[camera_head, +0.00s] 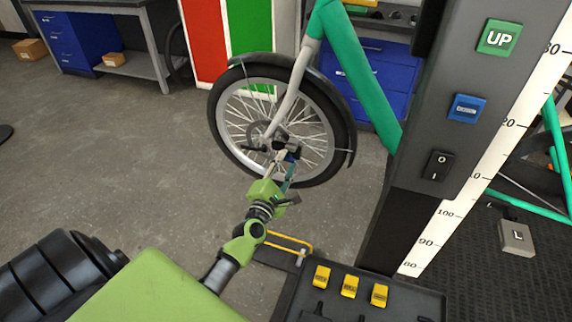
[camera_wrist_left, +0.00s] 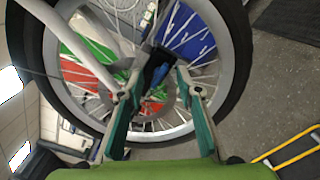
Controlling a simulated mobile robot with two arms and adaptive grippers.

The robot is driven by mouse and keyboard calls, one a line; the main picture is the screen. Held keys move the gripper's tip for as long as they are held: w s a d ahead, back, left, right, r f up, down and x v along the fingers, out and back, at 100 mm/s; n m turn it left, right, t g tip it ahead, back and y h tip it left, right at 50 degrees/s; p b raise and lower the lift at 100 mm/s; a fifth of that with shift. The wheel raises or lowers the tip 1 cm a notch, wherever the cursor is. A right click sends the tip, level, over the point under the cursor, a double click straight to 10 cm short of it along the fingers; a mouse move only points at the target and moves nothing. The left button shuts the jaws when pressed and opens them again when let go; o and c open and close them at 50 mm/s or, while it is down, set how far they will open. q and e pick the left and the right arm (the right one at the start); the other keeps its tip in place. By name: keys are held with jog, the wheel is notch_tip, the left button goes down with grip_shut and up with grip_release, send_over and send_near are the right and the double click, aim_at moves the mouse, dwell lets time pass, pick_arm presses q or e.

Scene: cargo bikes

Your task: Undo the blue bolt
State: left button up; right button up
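The bike's front wheel (camera_head: 343,132) stands upright ahead, with its fork and black axle end. My left gripper (camera_head: 284,158) reaches up to the hub; its fingertips are close to the axle. In the left wrist view the teal fingers (camera_wrist_left: 158,78) are apart, on either side of a black hub part (camera_wrist_left: 152,62). A small blue piece, likely the blue bolt (camera_wrist_left: 158,76), shows there between the fingertips. I cannot tell whether a finger touches it. In the head view the bolt is too small and too covered to make out. My right gripper is not in view.
The grey lift column (camera_head: 424,160) with its UP button stands to the right. A black tray (camera_head: 400,300) with several yellow pieces lies at the bottom. A yellow bar (camera_head: 290,240) is near the floor.

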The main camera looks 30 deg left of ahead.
pick_arm(q)
jog(key=shift+s, duration=0.1)
jog(key=v, duration=1.1)
jog(key=shift+s, duration=0.4)
